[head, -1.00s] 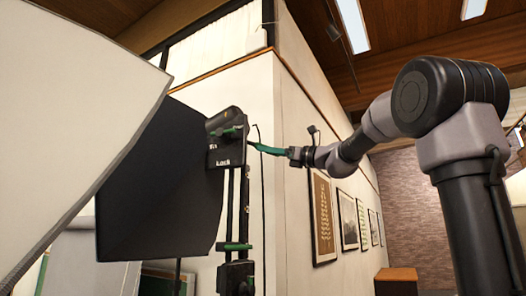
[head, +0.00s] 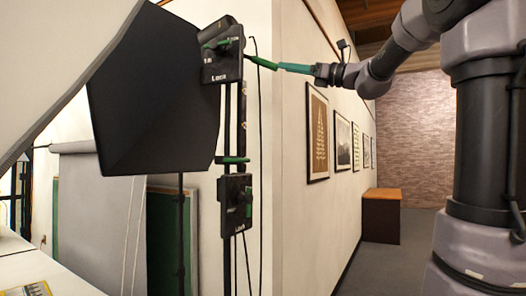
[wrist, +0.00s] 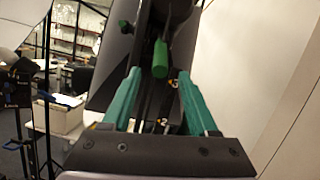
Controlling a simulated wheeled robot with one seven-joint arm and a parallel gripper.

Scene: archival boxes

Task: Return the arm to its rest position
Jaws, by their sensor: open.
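My gripper (head: 277,66) reaches in from the right in the head view, with green fingers pointing left at a black clamp head on a stand (head: 222,50). In the wrist view my gripper (wrist: 158,76) has its two green fingers spread apart. A green knob or handle (wrist: 160,57) shows beyond and between the fingertips; I cannot tell whether anything touches it. Nothing is seen held. My arm (head: 385,65) is stretched out to the left, its upper part cut off by the frame.
A large black softbox panel (head: 155,95) stands left of the clamp head. A second black clamp (head: 235,203) sits lower on the stand. A pale wall corner (head: 290,170) with framed pictures (head: 317,133) lies behind. A wood-topped cabinet (head: 382,215) stands farther back, with open floor (head: 390,262) in front.

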